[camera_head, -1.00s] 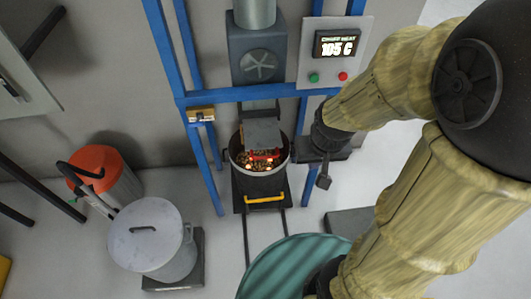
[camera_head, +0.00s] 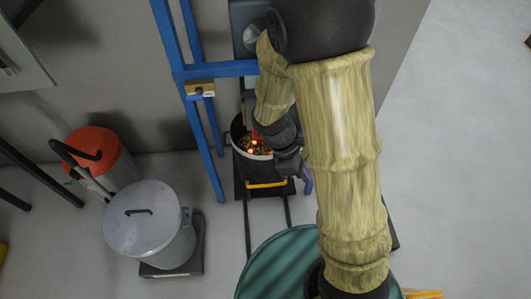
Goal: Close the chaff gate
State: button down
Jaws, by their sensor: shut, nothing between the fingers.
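A dark bucket (camera_head: 238,130) holds glowing embers and dark chaff-like pieces (camera_head: 256,146). It stands on a black cart with a yellow handle (camera_head: 267,184) under the blue frame. My gripper (camera_head: 290,163) is dark, shut and empty, at the right rim of the bucket; whether it touches anything there I cannot tell. My arm hides most of the grey chute above the bucket, the black lever to its right and the control panel. I cannot make out the chaff gate itself or how far open it is.
The blue frame (camera_head: 184,50) rises left of the bucket, with a small yellow box (camera_head: 200,90) on it. A lidded grey pot (camera_head: 145,222) and an orange-topped canister (camera_head: 98,150) stand at left. A teal round top (camera_head: 275,262) is in front. Floor at right is clear.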

notch_tip(320, 180, down, 8)
jog(key=w+a+n+t+h+b, duration=0.1)
jog(key=w+n+h+b, duration=0.3)
jog(key=n, duration=0.5)
jog(key=w+a+f+n+t+h+b, duration=0.2)
jog(key=a+f+n+t, duration=0.3)
jog(key=n, duration=0.5)
jog(key=w+a+f+n+t+h+b, duration=0.2)
jog(key=a+f+n+t+b, duration=0.3)
jog(key=a+n+t, duration=0.4)
jog(key=shift+w+a+f+n+t+b, duration=0.15)
jog(key=shift+w+f+n+t+b, duration=0.2)
jog(key=shift+w+n+t, duration=0.55)
jog(key=w+a+p+x, duration=0.1)
jog(key=a+x, duration=0.1)
jog(key=x, duration=1.1)
jog(key=shift+w, duration=0.4)
